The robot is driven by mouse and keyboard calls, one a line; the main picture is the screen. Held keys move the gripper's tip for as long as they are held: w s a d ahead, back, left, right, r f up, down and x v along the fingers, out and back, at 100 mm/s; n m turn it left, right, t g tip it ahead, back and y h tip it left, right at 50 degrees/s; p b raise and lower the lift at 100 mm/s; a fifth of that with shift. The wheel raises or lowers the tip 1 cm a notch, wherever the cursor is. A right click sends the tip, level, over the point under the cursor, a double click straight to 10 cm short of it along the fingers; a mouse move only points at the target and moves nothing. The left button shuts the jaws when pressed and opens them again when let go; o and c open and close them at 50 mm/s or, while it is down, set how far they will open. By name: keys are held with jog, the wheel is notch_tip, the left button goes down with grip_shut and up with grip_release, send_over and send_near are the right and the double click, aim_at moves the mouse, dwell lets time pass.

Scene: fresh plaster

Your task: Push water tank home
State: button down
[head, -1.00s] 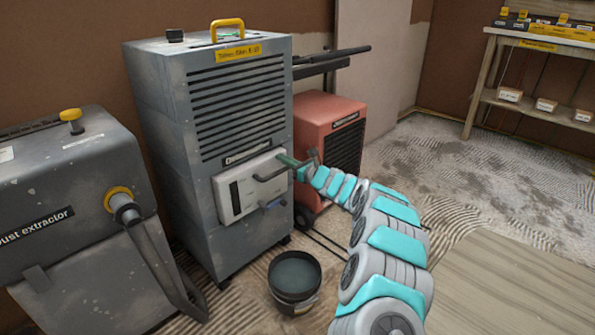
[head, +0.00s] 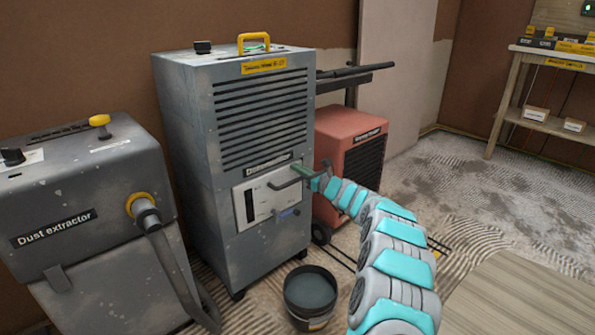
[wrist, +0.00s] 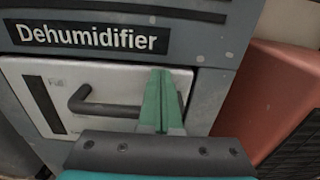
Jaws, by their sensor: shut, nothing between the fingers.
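The water tank (head: 262,210) is a white-fronted unit low in the front of the grey dehumidifier (head: 235,150). Its front looks about level with the casing in the head view. It has a dark level strip on its left and a dark bar handle (head: 292,180). In the wrist view the tank front (wrist: 110,75) sits under the "Dehumidifier" label, with the handle (wrist: 95,105) left of my fingers. My gripper (head: 300,169) is shut and empty. Its green fingertips (wrist: 162,76) are at the tank's upper right part, seemingly against it; exact contact is hidden.
A black bucket (head: 309,310) stands on the floor before the dehumidifier. A dust extractor (head: 85,215) with a hose is at left. A red machine (head: 338,150) stands close on the right. Open floor lies further right, before a wooden shelf (head: 515,90).

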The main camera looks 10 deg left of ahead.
jog(key=v, duration=1.3)
jog(key=s+a+r+n+g+y, duration=0.1)
jog(key=s+a+r+n+g, duration=0.25)
jog(key=s+r, duration=0.3)
jog(key=s+a+r+n+g+y, duration=0.25)
jog(key=s+a+r+n, duration=0.2)
jog(key=s, duration=0.35)
jog(key=s+a+r+n+g+h+p, duration=0.1)
jog(key=s+r+n+g+h, duration=0.2)
jog(key=s, duration=0.5)
jog(key=s+r+n+g+h+p, duration=0.1)
jog(key=s+n+g, duration=0.1)
jog(key=s+n, duration=0.55)
jog(key=s+d+f+n+g+h+p, duration=0.1)
jog(key=s+d+f+n+h, duration=0.15)
jog(key=s, duration=0.55)
jog(key=s+d+f+n+g+h+p, duration=0.1)
jog(key=s+d+f+h, duration=0.1)
jog(key=s+d, duration=0.35)
jog(key=s+d+f+n+h, duration=0.1)
jog(key=s+d+h, duration=0.3)
jog(key=s+d, duration=0.5)
jog(key=s+d+f+n+h+p, duration=0.1)
jog(key=s+d+f+h, duration=0.3)
jog(key=s+d, duration=0.5)
jog(key=d+n+h, duration=0.1)
jog(key=d, duration=0.3)
jog(key=shift+n, duration=0.3)
jog(key=c, duration=1.6)
grip_release()
